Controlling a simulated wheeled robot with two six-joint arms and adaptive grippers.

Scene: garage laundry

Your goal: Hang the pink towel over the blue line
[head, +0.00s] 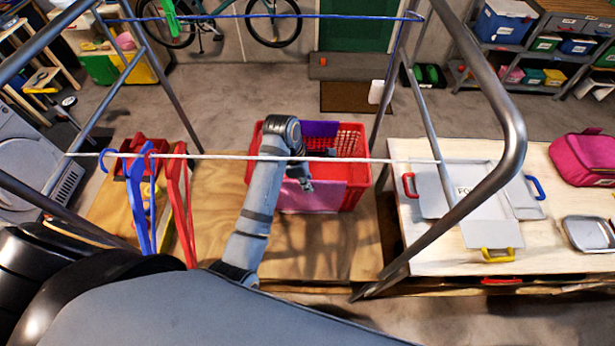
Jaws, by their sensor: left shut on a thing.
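The pink towel (318,198) lies at the near side of the red basket (353,142), draped over its front. My left gripper (305,184) is at the towel's upper left part, pointing down. Its jaws are small and partly hidden by the arm, and they are shut on the pink towel. My right gripper is out of view.
A purple cloth (318,129) is in the basket. A white line (230,157) crosses the rack nearer me, with blue (139,205) and red hangers (178,205) at left. Metal rack tubes (497,108) frame the space.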

